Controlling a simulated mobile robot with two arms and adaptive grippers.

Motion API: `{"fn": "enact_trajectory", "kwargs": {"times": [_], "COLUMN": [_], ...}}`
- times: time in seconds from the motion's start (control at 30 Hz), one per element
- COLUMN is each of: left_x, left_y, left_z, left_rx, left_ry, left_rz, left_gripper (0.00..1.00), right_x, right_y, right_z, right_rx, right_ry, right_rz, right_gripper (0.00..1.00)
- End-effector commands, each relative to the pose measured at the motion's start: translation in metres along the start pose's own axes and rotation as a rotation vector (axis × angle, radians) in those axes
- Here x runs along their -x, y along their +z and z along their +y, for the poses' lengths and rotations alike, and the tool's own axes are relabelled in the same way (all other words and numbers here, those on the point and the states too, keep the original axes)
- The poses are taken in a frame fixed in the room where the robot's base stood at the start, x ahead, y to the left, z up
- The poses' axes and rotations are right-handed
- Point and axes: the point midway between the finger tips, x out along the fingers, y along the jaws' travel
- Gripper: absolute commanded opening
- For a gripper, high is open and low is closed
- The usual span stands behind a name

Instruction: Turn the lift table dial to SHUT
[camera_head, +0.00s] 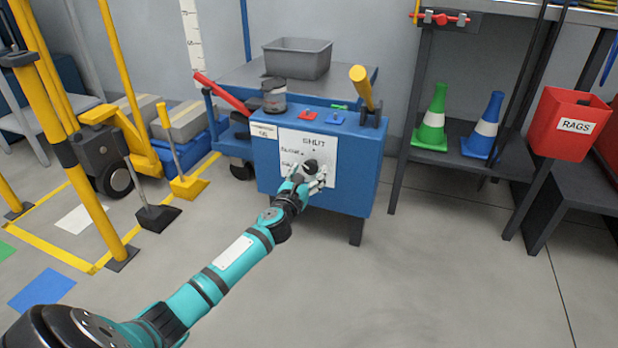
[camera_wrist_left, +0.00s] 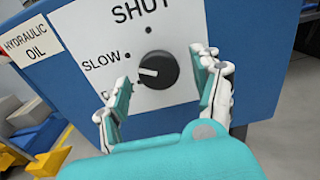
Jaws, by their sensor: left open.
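The lift table dial is a round black knob (camera_wrist_left: 158,70) on a white panel (camera_wrist_left: 100,45) on the front of a blue cabinet (camera_head: 355,165). In the left wrist view its white pointer mark faces left, a little below the dot beside SLOW. The SHUT label and its dot are above the knob. My left gripper (camera_head: 316,176) is at the panel, fingers open on either side of the knob with gaps visible. It also shows in the left wrist view (camera_wrist_left: 162,72). The panel's lower part is hidden by the gripper. My right gripper is not in view.
The cabinet top carries a grey can (camera_head: 274,95), a red piece, a blue piece and a yellow-handled lever (camera_head: 362,85). A grey bin (camera_head: 297,58) stands behind. Right is a shelf with green (camera_head: 433,120) and blue (camera_head: 485,127) cones. The floor in front is clear.

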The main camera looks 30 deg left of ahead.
Motion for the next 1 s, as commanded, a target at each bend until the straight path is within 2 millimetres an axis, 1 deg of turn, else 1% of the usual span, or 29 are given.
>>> {"fn": "enact_trajectory", "kwargs": {"times": [0.03, 0.13, 0.43, 0.47, 0.87, 1.0], "left_x": [-0.0049, -0.0098, -0.0117, -0.0117, -0.0114, -0.0114], "left_y": [-0.0011, -0.0003, 0.001, 0.001, 0.0006, 0.0011], "left_z": [0.0005, 0.0007, 0.0007, 0.0006, 0.0005, 0.0004], "left_rx": [0.0, -0.001, -0.001, -0.001, 0.0, -0.004], "left_ry": [0.001, 0.001, 0.001, 0.001, 0.001, 0.001], "left_rz": [-0.002, 0.0, 0.0, 0.0, 0.0, 0.0], "left_gripper": [0.66, 0.66, 0.66, 0.63, 0.11, 0.1], "right_x": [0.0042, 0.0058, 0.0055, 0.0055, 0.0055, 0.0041], "right_y": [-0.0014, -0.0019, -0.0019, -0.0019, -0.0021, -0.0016], "right_z": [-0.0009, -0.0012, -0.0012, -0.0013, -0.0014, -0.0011], "right_rx": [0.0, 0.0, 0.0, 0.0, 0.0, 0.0], "right_ry": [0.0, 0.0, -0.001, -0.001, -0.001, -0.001], "right_rz": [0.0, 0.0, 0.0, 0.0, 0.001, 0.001], "right_gripper": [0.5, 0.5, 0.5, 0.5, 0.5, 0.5]}}
